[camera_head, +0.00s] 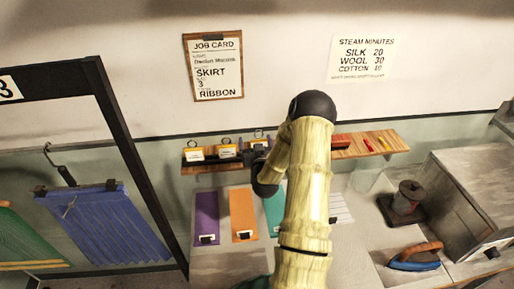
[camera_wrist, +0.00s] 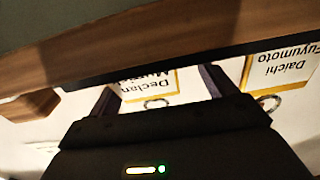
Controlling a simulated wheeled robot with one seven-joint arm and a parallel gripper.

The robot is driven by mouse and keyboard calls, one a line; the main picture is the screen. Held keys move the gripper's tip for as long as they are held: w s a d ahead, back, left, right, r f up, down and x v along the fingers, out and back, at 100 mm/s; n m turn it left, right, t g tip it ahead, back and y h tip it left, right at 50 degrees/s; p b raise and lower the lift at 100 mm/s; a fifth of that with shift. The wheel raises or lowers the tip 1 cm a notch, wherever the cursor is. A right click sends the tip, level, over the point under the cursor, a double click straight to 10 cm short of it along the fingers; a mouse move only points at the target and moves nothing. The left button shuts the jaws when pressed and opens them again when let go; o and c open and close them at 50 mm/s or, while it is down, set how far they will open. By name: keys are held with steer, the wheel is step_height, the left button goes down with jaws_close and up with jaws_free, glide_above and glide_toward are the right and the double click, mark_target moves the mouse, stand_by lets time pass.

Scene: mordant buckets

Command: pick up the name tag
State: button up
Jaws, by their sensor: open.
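A white name tag with a yellow border and a wire ring, reading "Declan" and a partly covered second word, shows in the wrist view (camera_wrist: 150,86). My gripper (camera_wrist: 160,90) is open, with one dark finger on each side of that tag. I cannot tell whether the fingers touch it. A second tag, reading "Daichi Fuyumoto" (camera_wrist: 282,66), is to the right, outside the fingers. In the head view, tags (camera_head: 195,155) (camera_head: 227,152) stand along the left part of the wooden shelf (camera_head: 350,152). My arm covers part of the shelf and most of my gripper.
A job card (camera_head: 217,70) on the wall reads "Declan", skirt, ribbon. A red item (camera_head: 341,141) and small sticks lie on the shelf's right. Below are purple (camera_head: 206,212) and orange (camera_head: 243,208) panels, an iron (camera_head: 415,258) and a dark spool (camera_head: 407,200). A black rack stands left.

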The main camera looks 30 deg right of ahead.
mark_target(259, 140)
steer(key=shift+s+d+r, duration=0.1)
steer(key=shift+s+d, duration=0.35)
steer(key=shift+s, duration=0.15)
steer(key=shift+c, duration=0.4)
steer(key=shift+d, duration=0.2)
steer(key=c, duration=0.7)
steer(key=shift+a, duration=0.1)
steer(key=shift+c, duration=1.3)
steer(key=shift+a, duration=0.15)
steer(key=shift+w, duration=0.1)
steer(key=shift+w+r+b, duration=0.15)
steer(key=shift+r+b, duration=0.2)
steer(key=shift+r, duration=0.2)
step_height(259, 140, up, 9)
steer(key=b, duration=0.3)
steer(key=shift+f, duration=0.15)
